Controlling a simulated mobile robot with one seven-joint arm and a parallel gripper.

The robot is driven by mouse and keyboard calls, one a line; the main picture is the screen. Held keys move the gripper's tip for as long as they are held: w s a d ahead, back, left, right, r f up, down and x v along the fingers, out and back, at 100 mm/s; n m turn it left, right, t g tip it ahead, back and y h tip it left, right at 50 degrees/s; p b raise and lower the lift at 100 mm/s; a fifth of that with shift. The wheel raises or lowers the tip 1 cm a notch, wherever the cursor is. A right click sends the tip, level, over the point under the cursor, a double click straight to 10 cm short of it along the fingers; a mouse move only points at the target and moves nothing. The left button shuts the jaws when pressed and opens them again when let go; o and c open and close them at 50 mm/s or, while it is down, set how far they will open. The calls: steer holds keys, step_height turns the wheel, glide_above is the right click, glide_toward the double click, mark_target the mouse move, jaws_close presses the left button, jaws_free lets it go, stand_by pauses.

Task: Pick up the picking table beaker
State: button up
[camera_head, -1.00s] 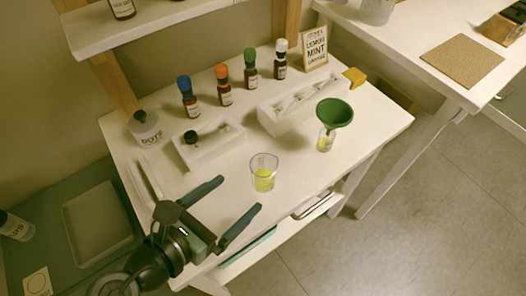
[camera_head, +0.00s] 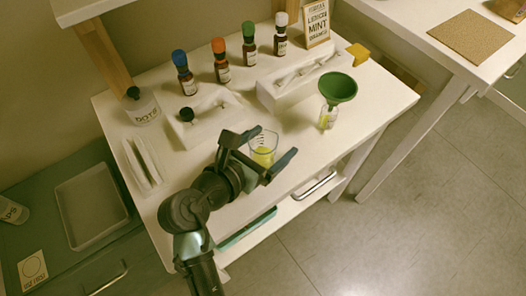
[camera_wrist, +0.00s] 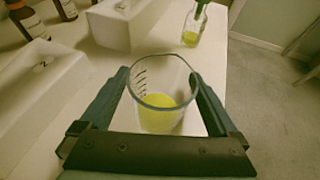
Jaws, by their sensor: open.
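The clear beaker (camera_head: 263,150) with yellow liquid stands upright on the white table (camera_head: 176,182) near its front edge. It also shows in the wrist view (camera_wrist: 160,100), between my two fingers. My gripper (camera_head: 266,153) is open, with one finger on each side of the beaker. In the wrist view the fingers (camera_wrist: 163,88) look close to the glass walls, and I cannot tell whether they touch. In the head view my gripper hides part of the beaker's lower side.
A small bottle with a green funnel (camera_head: 338,88) stands right of the beaker. Behind are white trays (camera_head: 270,98) and several dropper bottles with coloured caps (camera_head: 184,75). A lidded jar (camera_head: 139,106) is at left. The table's front edge is close.

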steer(key=shift+w+d, duration=0.1)
steer(key=c, duration=1.5)
